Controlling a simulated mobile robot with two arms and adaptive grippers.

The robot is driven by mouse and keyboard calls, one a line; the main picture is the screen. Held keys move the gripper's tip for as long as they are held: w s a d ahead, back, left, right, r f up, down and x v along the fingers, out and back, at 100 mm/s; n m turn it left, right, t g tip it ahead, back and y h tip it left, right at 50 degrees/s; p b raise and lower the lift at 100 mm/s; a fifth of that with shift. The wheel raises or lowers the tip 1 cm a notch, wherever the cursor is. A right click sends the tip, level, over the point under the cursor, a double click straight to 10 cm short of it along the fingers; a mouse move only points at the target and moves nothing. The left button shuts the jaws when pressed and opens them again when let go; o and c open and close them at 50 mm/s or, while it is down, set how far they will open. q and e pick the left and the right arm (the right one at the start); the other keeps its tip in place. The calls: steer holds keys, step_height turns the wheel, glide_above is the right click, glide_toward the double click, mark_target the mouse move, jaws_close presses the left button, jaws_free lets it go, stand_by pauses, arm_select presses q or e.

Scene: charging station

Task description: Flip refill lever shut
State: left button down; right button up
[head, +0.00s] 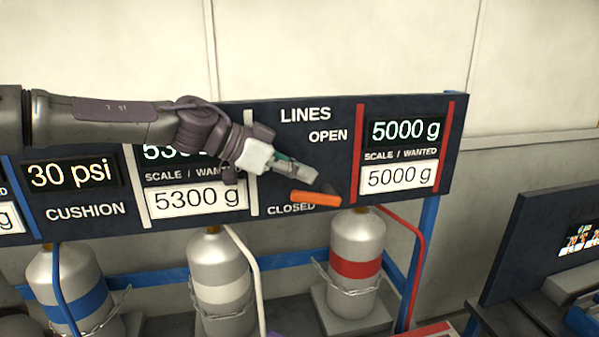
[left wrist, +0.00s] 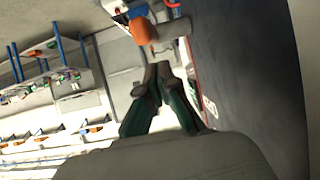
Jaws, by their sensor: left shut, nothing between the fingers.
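The refill lever (head: 315,198) is an orange handle on the dark LINES panel (head: 300,148). In the head view it lies nearly level, just above the word CLOSED and below OPEN. My left gripper (head: 314,176) is shut and empty, with its fingertips just above the lever in the head view. In the left wrist view the fingertips (left wrist: 158,72) are together, and the orange lever (left wrist: 143,31) with a grey cylindrical part beside it shows just beyond them. Whether the fingers touch the lever is unclear. My right gripper is not in view.
Displays read 5000 g (head: 405,130) on the right and 5300 g (head: 199,198) on the left. Gas cylinders with blue, white and red bands (head: 356,265) stand below the panel. Coloured pipes run down beside them. A dark console (head: 540,250) stands at right.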

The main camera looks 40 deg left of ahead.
mark_target(292, 193)
arm_select(q)
steer(key=shift+s+a+f, duration=0.35)
steer(key=shift+s+f, duration=0.1)
steer(key=shift+f, duration=0.25)
steer(key=shift+w+d, duration=0.1)
steer(key=shift+d+f, duration=0.1)
steer(key=shift+f, duration=0.05)
steer(key=b, duration=0.1)
steer(key=f+t+h+b, duration=0.1)
steer(key=b, duration=0.1)
steer(key=t+h+b, duration=0.1)
steer(key=shift+s+a+f, duration=0.25)
steer(key=shift+f, duration=0.05)
steer(key=shift+s+a+f+t, duration=0.1)
steer(key=shift+s+a+t, duration=0.1)
steer(key=shift+t, duration=0.1)
steer(key=shift+a, duration=0.2)
steer(key=shift+f, duration=0.15)
steer(key=shift+d, duration=0.3)
